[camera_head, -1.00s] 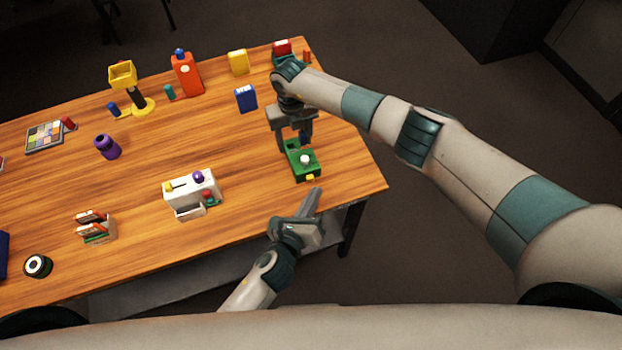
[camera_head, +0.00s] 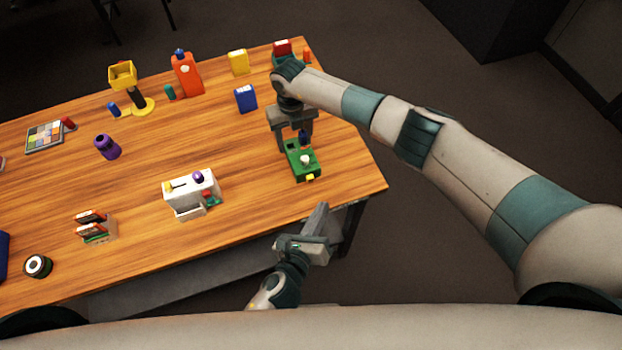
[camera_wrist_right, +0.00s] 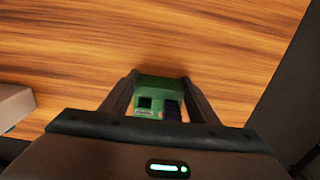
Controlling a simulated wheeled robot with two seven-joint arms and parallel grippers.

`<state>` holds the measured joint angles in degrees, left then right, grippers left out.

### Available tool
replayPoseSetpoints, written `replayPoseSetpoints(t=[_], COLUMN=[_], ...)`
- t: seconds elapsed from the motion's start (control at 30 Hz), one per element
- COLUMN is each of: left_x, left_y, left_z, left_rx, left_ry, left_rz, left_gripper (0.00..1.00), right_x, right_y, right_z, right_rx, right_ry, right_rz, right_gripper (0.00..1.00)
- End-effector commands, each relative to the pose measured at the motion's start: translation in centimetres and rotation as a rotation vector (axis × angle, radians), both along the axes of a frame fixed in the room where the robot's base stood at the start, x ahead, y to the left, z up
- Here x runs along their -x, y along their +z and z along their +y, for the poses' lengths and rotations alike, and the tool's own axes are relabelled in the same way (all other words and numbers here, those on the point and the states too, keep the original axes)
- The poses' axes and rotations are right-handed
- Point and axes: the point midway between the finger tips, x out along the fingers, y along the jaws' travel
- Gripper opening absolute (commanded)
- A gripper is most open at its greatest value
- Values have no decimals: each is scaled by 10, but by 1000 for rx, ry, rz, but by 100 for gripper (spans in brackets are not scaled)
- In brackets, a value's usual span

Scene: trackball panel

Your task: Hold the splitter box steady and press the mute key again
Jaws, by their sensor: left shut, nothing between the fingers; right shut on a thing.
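The splitter box, a green box (camera_head: 295,170), stands near the table's right end, with a white round knob (camera_head: 305,159) on top. A small yellow key (camera_head: 311,177) is at its near end; I cannot tell for sure that this is the mute key. My right gripper (camera_head: 294,146) is shut on the far part of the box from above. In the right wrist view the green box (camera_wrist_right: 155,84) sits between both fingers, with a dark square opening and a dark blue part on it. My left gripper (camera_head: 321,208) is shut and empty, apart from the box, off the table's front edge.
A white box (camera_head: 190,190) with a purple knob and open drawer stands left of the green box. A blue box (camera_head: 245,98), yellow box (camera_head: 238,61) and orange bottle (camera_head: 187,75) stand farther back. The wood between the white and green boxes is clear.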

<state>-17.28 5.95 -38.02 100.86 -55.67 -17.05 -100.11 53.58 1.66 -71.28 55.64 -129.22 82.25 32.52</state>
Motion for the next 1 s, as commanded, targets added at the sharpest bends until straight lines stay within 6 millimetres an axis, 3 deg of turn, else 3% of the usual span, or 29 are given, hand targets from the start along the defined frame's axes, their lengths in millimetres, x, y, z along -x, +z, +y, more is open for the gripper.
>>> replayPoseSetpoints(t=[0.3,0.33,0.4,0.43,0.77,1.0], left_x=[0,0,0,0,0,0], left_y=[0,0,0,0,0,0], left_z=[0,0,0,0,0,0], left_rx=[0,0,0,0,0,0], left_ry=[0,0,0,0,0,0], left_rz=[0,0,0,0,0,0], left_gripper=[0,0,0,0,0,0], right_x=[0,0,0,0,0,-1], right_y=[0,0,0,0,1,18], right_z=[0,0,0,0,0,0], right_rx=[0,0,0,0,0,-1], right_ry=[0,0,0,0,0,2], right_rz=[0,0,0,0,-1,-2], right_gripper=[29,57,74,76,76,76])
